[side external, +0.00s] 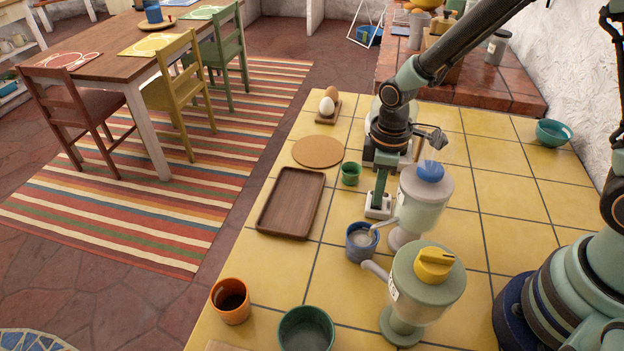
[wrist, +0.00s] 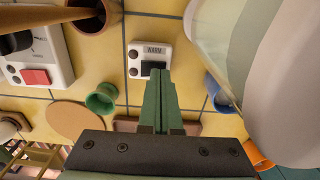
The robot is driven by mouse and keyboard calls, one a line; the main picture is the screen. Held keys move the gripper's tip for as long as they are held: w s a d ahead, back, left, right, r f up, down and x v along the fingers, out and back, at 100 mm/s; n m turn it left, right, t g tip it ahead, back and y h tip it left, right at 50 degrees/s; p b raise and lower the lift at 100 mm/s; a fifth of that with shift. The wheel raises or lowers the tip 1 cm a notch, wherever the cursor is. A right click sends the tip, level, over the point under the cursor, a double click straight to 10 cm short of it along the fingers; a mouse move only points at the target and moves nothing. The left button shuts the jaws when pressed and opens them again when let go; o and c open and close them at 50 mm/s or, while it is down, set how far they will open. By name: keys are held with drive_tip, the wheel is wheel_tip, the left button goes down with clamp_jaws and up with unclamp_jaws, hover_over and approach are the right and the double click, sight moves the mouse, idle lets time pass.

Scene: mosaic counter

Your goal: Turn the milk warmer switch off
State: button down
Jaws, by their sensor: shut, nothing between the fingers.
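The milk warmer switch is a small white box (side external: 374,213) on the yellow tile counter. In the wrist view the white box (wrist: 141,48) carries a "WARM" label, two dark round spots and a black rocker (wrist: 153,67). My gripper (side external: 380,196) points straight down over this box. In the wrist view its green fingers (wrist: 158,74) are together and empty, with their tips at the rocker and covering part of it. I cannot tell whether they touch it, or which way the rocker is tipped.
Close by stand a blue milk cup (side external: 360,248), a blue-knobbed dispenser (side external: 422,205), a yellow-knobbed dispenser (side external: 420,285) and a small green cup (side external: 350,174). A wooden tray (side external: 290,202) lies left. Another white box with a red switch (wrist: 35,77) shows in the wrist view.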

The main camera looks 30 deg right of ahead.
wheel_tip(320, 180, up, 6)
idle(0.7)
drive_tip(key=s+d+r+m+t, duration=0.2)
drive_tip(key=s+d+r+m, duration=0.1)
drive_tip(key=r, duration=0.4)
drive_tip(key=s+d+r+m+t, duration=0.3)
drive_tip(key=d+r+m, duration=0.2)
drive_tip(key=r, duration=0.3)
drive_tip(key=shift+s+m+t, duration=0.25)
drive_tip(key=shift+m+t, duration=0.05)
drive_tip(key=shift+m, duration=0.2)
